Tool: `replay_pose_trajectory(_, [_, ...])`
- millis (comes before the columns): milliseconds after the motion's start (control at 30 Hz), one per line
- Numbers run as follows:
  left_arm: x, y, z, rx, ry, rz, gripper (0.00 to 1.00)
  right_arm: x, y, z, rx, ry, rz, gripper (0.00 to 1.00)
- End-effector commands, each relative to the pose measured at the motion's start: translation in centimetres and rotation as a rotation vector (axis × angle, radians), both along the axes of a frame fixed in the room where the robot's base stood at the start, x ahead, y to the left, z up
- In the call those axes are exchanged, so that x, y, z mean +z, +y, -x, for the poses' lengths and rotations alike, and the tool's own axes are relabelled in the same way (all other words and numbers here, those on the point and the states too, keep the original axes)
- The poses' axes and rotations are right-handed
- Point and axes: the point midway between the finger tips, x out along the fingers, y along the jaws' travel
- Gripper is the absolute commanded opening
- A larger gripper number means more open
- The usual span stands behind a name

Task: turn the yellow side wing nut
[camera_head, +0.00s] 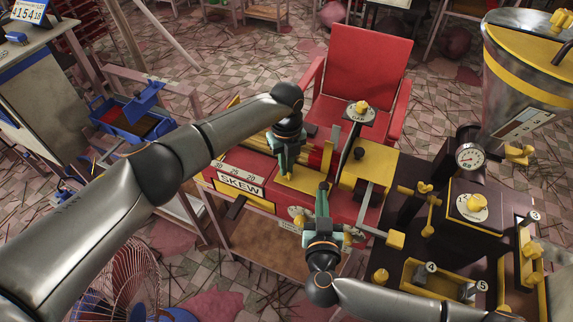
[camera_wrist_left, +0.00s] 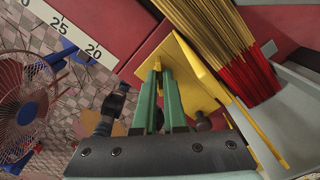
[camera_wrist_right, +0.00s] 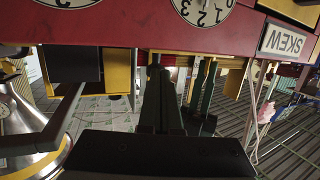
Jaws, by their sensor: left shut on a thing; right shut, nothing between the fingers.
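The red machine (camera_head: 238,186) carries a SKEW label and a number scale. My left gripper (camera_head: 285,172) reaches down over its top and is shut on a small yellow piece (camera_wrist_left: 165,58) by a tilted yellow plate (camera_wrist_left: 192,75); the fingers mostly hide the piece, and I cannot tell if it is a wing nut. My right gripper (camera_head: 323,192) is shut and empty at the machine's front, by a white dial (camera_head: 296,212); the dial also shows in the right wrist view (camera_wrist_right: 205,10). A yellow knob (camera_head: 348,239) lies right beside this gripper. Another yellow knob (camera_head: 361,106) tops a rear dial.
Incense sticks with red ends (camera_wrist_left: 250,75) lie near the left gripper. A dark block with a dial knob (camera_head: 477,203), a gauge (camera_head: 470,156) and a steel hopper (camera_head: 525,75) crowd the right. A red chair (camera_head: 368,65) stands behind. A fan (camera_head: 115,280) stands lower left.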

Motion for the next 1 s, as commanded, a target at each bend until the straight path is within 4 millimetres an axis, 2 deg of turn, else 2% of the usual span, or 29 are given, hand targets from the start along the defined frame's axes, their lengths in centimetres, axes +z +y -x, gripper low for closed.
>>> replay_pose_trajectory(1000, [0.14, 0.04, -0.09, -0.96, -0.001, -0.002, 0.0, 0.01, -0.09, -0.09, -0.002, 0.0, 0.001, 0.0])
